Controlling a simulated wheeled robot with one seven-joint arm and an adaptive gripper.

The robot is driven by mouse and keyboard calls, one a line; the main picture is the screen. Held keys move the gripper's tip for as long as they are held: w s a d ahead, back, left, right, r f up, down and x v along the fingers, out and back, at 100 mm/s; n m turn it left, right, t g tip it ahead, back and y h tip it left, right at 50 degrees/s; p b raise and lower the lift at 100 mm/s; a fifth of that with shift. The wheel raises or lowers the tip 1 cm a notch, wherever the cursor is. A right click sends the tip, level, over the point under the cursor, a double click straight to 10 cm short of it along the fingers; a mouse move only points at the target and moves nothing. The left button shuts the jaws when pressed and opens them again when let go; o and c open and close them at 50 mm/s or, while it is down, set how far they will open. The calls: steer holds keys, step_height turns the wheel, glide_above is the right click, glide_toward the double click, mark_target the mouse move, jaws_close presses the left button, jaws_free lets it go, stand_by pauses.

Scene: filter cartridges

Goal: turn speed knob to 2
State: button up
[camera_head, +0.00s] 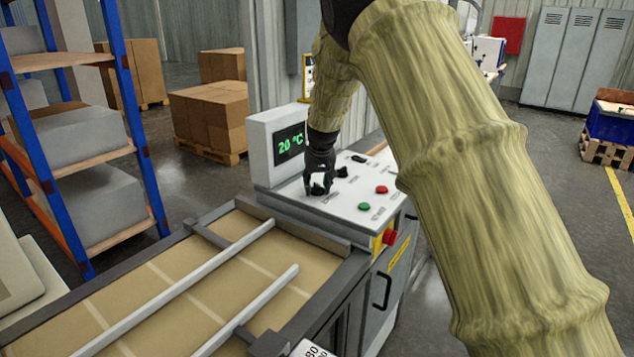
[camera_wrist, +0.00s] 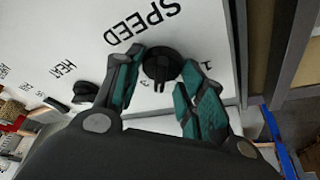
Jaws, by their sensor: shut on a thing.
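The black speed knob (camera_wrist: 160,66) sits on the white control panel (camera_head: 351,208) below the printed word SPEED in the wrist view. Dial marks show around it: a 1 on the right and what looks like a 3 at the lower left. Another mark below the knob is partly hidden, and I cannot read where the pointer stands. My gripper (camera_wrist: 158,80) has its teal-padded fingers on either side of the knob, shut on it. In the head view my gripper (camera_head: 318,190) is down at the panel's near left part and hides the knob.
Another black knob (camera_wrist: 85,92) marked HEAT sits left of my gripper in the wrist view. A conveyor with rails (camera_head: 190,285) lies in front.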

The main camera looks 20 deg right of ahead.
steer(key=n+y+p, duration=0.1)
steer(key=n, duration=0.1)
steer(key=n+y+p, duration=0.1)
steer(key=n, duration=0.1)
steer(key=shift+w+d+r+n, duration=0.1)
steer(key=shift+d+r+n, duration=0.05)
steer(key=shift+r+n, duration=0.25)
steer(key=shift+d+n+g+y+p, duration=0.15)
steer(key=shift+n+y+p, duration=0.2)
steer(key=shift+n+p, duration=0.45)
steer(key=shift+a+n+g+y+p, duration=0.15)
steer(key=shift+n+y+p, duration=0.2)
steer(key=shift+n, duration=0.85)
steer(key=shift+w+d, duration=0.1)
steer(key=shift+d, duration=0.05)
steer(key=o, duration=0.7)
steer(key=shift+o, duration=0.4)
steer(key=shift+s+d, duration=0.1)
steer(key=shift+s, duration=0.15)
steer(key=shift+f, duration=0.1)
steer(key=v, duration=1.2)
steer(key=shift+w, duration=0.1)
